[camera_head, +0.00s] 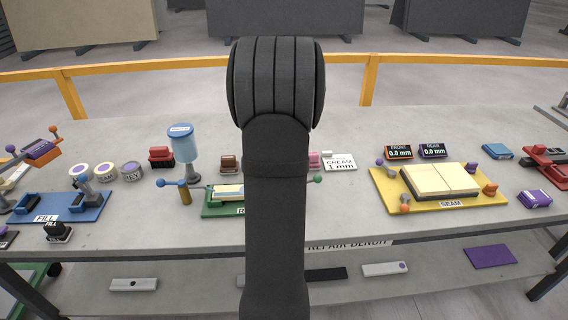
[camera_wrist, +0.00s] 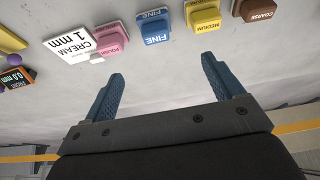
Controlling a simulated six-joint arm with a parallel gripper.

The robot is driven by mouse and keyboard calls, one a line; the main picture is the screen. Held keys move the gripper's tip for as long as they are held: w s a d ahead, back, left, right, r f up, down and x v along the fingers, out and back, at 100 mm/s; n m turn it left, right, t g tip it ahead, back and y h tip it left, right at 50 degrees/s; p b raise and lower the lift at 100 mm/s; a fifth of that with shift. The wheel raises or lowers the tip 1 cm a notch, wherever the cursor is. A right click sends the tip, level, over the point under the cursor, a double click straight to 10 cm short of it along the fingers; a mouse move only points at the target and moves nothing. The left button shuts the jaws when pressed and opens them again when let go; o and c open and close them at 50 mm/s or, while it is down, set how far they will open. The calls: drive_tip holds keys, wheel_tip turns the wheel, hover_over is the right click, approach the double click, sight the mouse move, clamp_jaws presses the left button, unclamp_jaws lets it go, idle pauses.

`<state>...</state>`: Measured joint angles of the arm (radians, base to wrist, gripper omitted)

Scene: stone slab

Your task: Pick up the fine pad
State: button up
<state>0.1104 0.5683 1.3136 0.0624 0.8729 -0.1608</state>
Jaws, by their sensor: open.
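The fine pad (camera_wrist: 154,26) is a blue block with a white label reading FINE, in the wrist view at the top middle. It stands on the grey bench between the pink polish pad (camera_wrist: 110,40) and the yellow medium pad (camera_wrist: 203,16). My gripper (camera_wrist: 162,68) has two blue fingers spread apart with nothing between them. The fine pad lies ahead of the fingertips, roughly in line with the gap and apart from both fingers. In the head view my arm hides the fine pad and the gripper's fingers.
A brown coarse pad (camera_wrist: 254,10) stands right of the medium pad. A white CREAM 1 mm card (camera_wrist: 70,43) lies left of the polish pad. In the head view a yellow SEAM board (camera_head: 386,200) sits to the right and a blue FILL board (camera_head: 88,212) to the left.

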drive_tip(key=x, duration=1.1)
drive_tip(key=d+x, duration=0.1)
drive_tip(key=x, duration=0.5)
drive_tip(key=shift+w, duration=0.3)
drive_tip(key=c, duration=1.1)
drive_tip(key=shift+r, duration=0.1)
